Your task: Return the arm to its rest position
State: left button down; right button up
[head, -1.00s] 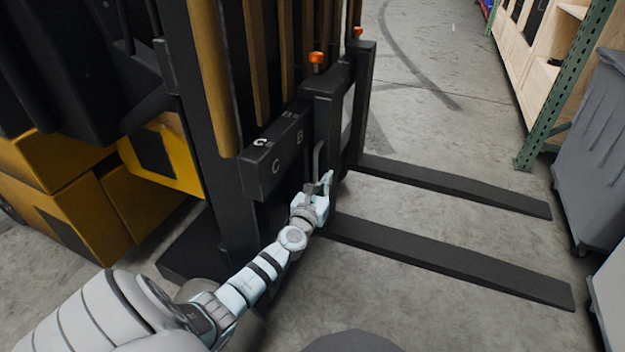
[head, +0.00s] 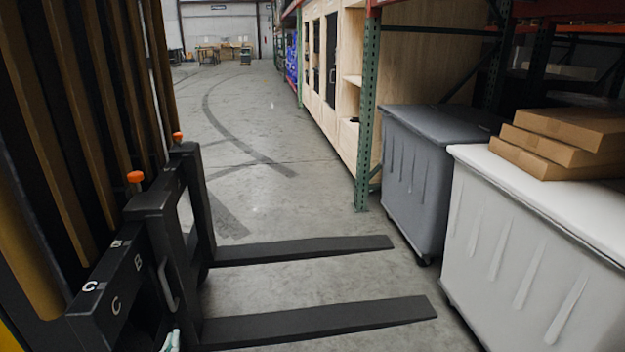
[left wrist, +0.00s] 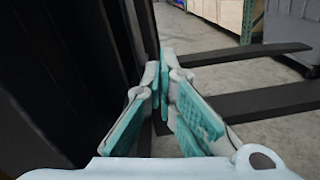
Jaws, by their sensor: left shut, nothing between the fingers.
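My left gripper (left wrist: 165,72) fills the middle of the left wrist view. Its grey and teal fingers meet at the tips, with nothing between them. In the head view only a small pale teal part of it (head: 172,342) shows at the bottom edge, beside the dark forklift carriage; most of the arm is out of frame. The forklift (head: 140,220) stands at the left, with a grey handle (head: 167,285) just above the gripper. My right gripper is in neither view.
Two dark forks (head: 310,250) (head: 320,320) reach right, low over the concrete floor. A grey tote (head: 415,180) and a white tote (head: 520,255) stand at the right. Brown cardboard boxes (head: 565,140) lie on the white one. A green rack post (head: 367,120) stands behind. The aisle beyond is clear.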

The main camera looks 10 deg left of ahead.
pick_arm(q)
jog(key=s+d+f+m+g+h, duration=0.2)
jog(key=s+f+m+g, duration=0.1)
jog(key=f+m, duration=0.8)
jog(key=s+d+f+m+g+h, duration=0.25)
jog(key=f+m, duration=0.55)
jog(key=m, duration=0.4)
jog(key=s+d+f+m+g, duration=0.1)
jog(key=s+f+m+g, duration=0.3)
jog(key=s+f+m, duration=0.6)
jog(key=s+d+f+m+g, duration=0.1)
jog(key=s+f+m+g, duration=0.35)
jog(key=s+f, duration=0.7)
jog(key=s+d+r+g, duration=0.1)
jog(key=s+d, duration=0.2)
jog(key=s, duration=0.5)
jog(key=s+r+p, duration=0.2)
jog(key=r+p, duration=0.8)
jog(key=s+r+g+p, duration=0.1)
jog(key=s+r+p, duration=0.2)
jog(key=r+p, duration=0.7)
jog(key=shift+p, duration=0.7)
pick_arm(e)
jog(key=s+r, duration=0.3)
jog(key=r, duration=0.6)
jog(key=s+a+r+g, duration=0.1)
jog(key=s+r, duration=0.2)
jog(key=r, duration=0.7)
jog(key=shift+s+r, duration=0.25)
